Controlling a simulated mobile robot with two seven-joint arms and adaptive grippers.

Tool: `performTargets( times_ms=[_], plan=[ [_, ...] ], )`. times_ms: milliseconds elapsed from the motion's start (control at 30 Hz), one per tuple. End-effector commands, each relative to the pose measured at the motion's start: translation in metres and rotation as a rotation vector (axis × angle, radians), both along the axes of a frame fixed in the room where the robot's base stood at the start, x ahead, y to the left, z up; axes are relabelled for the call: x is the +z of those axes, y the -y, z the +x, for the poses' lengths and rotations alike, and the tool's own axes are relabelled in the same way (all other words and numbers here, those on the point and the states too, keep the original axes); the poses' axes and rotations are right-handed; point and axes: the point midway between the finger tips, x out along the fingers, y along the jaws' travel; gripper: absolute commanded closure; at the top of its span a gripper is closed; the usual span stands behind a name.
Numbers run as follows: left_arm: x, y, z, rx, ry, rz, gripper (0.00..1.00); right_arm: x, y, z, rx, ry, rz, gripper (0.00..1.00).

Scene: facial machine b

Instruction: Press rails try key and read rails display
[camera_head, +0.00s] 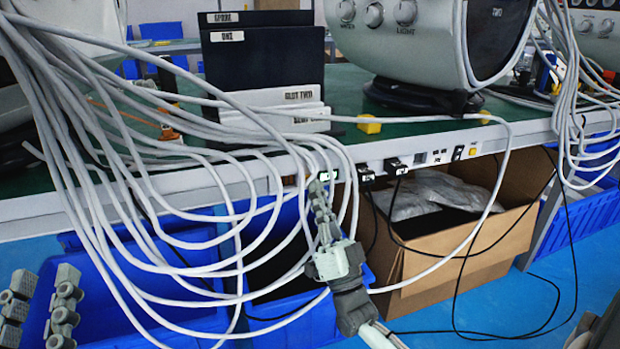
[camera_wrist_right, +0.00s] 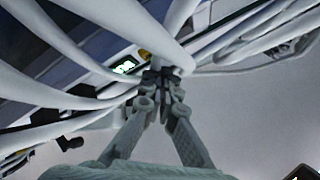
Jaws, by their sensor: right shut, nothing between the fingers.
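A small lit green-and-white display (camera_head: 328,175) sits on the pale front rail of the table (camera_head: 440,150). It also shows in the right wrist view (camera_wrist_right: 125,67), but its characters are too small to read. A yellow part (camera_wrist_right: 145,54) shows just beside it there. My right gripper (camera_head: 318,187) is shut and empty, fingertips up, close below and left of the display, among white cables. Whether the tips touch anything, I cannot tell. In the wrist view its fingertips (camera_wrist_right: 160,78) meet just below the yellow part. My left gripper (camera_head: 40,283) is open and empty at the lower left.
Many white cables (camera_head: 225,160) hang across the rail around my right arm. Black plugs (camera_head: 367,173) and a yellow key (camera_head: 472,152) are farther right on the rail. A yellow block (camera_head: 369,125) lies on the table. Blue bins (camera_head: 110,300) and a cardboard box (camera_head: 450,255) stand below.

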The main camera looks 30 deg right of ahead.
Motion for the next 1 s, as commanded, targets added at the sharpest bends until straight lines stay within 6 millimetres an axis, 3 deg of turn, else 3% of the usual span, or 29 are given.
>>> performTargets(
  times_ms=[267,733,1000],
  plan=[
    [0.000,0.000,0.000,0.000,0.000,0.000,0.71,0.000,0.000,-0.001,0.000,0.000,0.000,1.00],
    [0.018,0.000,0.000,0.000,0.000,0.000,0.71,0.001,-0.010,-0.043,0.000,0.000,0.000,1.00],
    [0.019,0.000,0.000,0.000,0.000,0.000,0.71,0.000,-0.012,-0.049,0.000,0.001,0.000,1.00]
  ],
)
